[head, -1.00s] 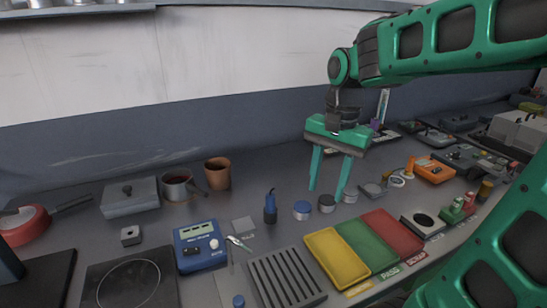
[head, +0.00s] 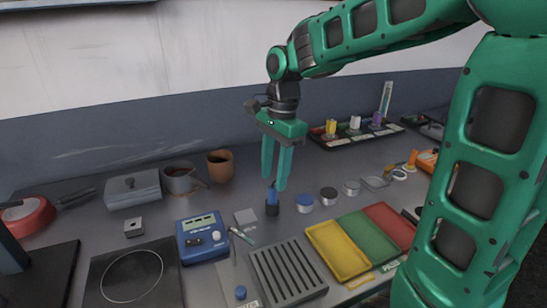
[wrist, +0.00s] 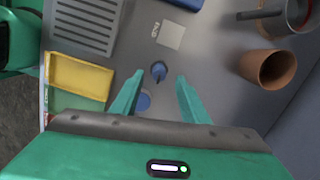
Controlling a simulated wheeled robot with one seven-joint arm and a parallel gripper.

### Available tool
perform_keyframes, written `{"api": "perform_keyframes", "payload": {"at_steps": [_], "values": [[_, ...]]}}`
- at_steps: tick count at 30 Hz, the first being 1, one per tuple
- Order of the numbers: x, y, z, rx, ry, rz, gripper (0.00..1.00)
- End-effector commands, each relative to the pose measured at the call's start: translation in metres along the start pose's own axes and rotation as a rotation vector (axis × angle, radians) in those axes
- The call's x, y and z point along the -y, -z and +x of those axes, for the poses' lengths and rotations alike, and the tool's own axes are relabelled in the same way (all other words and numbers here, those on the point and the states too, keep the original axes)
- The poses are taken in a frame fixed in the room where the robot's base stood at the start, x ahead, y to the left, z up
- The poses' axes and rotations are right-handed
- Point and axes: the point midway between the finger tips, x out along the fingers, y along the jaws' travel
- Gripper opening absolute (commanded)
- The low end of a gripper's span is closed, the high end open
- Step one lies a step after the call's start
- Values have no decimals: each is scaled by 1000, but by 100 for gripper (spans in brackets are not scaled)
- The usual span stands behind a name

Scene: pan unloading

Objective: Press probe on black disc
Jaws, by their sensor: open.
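The blue probe (head: 272,196) stands upright in a small black holder on the bench. In the wrist view the probe (wrist: 159,68) appears between the fingertips. My gripper (head: 274,184) is open and empty, pointing down, with its fingertips just above or around the probe's top; I cannot tell which. The black disc (head: 328,194) sits on the bench right of the probe, between a blue disc (head: 304,204) and a grey disc (head: 352,187). The blue disc also shows in the wrist view (wrist: 143,101), partly behind a finger.
A blue meter (head: 203,240) stands left of the probe, with a grey square pad (head: 246,216) between. Yellow (head: 338,252), green (head: 367,238) and red (head: 390,226) trays lie in front. A brown cup (head: 220,165) and pot (head: 180,180) stand behind left.

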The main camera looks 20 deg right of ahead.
Motion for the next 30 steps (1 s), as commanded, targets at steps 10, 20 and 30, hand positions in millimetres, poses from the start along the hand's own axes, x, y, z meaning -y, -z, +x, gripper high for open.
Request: {"api": "perform_keyframes", "payload": {"at_steps": [10, 20, 30], "values": [[0, 0, 42, 0, 0, 1, 41], [0, 1, 48, 0, 0, 1, 41], [0, 1, 48, 0, 1, 1, 14]]}}
